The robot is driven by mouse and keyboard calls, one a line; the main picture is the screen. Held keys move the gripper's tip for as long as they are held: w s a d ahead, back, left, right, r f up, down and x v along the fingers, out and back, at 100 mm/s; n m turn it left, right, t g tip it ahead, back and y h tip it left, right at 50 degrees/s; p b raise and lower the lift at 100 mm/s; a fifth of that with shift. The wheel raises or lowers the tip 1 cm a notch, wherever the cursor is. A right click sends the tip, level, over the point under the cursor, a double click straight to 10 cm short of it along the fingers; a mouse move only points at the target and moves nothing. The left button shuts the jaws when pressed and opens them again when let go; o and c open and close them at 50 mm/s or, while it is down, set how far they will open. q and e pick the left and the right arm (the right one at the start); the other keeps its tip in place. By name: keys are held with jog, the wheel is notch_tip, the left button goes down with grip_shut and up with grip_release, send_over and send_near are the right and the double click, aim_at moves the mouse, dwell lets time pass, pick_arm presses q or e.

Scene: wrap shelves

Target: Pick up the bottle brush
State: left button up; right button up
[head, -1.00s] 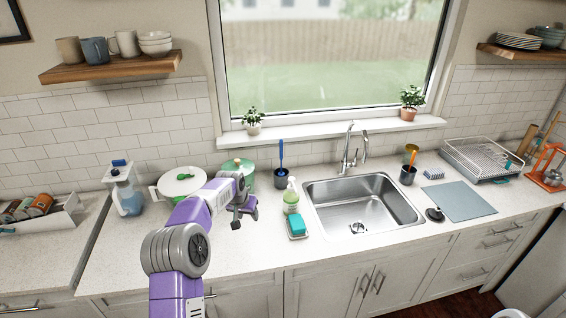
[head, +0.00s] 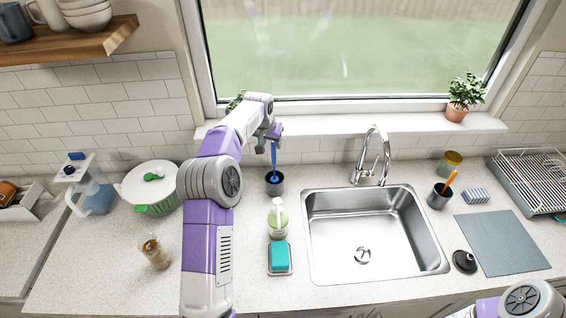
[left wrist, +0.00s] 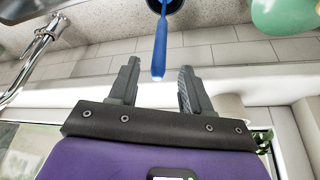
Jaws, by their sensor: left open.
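A blue-handled brush (head: 274,160) stands upright in a dark cup (head: 275,188) on the counter behind the soap bottle; its head is hidden in the cup. My left gripper (head: 270,136) is at the top of its handle. In the left wrist view, the blue handle (left wrist: 161,40) reaches in between the open fingertips of my left gripper (left wrist: 156,72), with a gap on both sides. The dark cup shows at the top edge there. An orange-handled tool (head: 449,181) stands in another dark cup (head: 438,198) right of the sink. My right gripper is out of view.
The sink (head: 365,240) and faucet (head: 378,150) are to the right. The window sill (head: 330,122) is close behind.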

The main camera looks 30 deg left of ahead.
aim_at(274, 150)
pick_arm(q)
jog(key=shift+w+f, duration=0.1)
jog(key=shift+f, duration=0.45)
jog(key=p+x, duration=0.1)
jog(key=x, duration=0.4)
jog(key=shift+p, duration=0.3)
jog(key=shift+w+f, duration=0.25)
jog(key=shift+f, duration=0.2)
grip_shut()
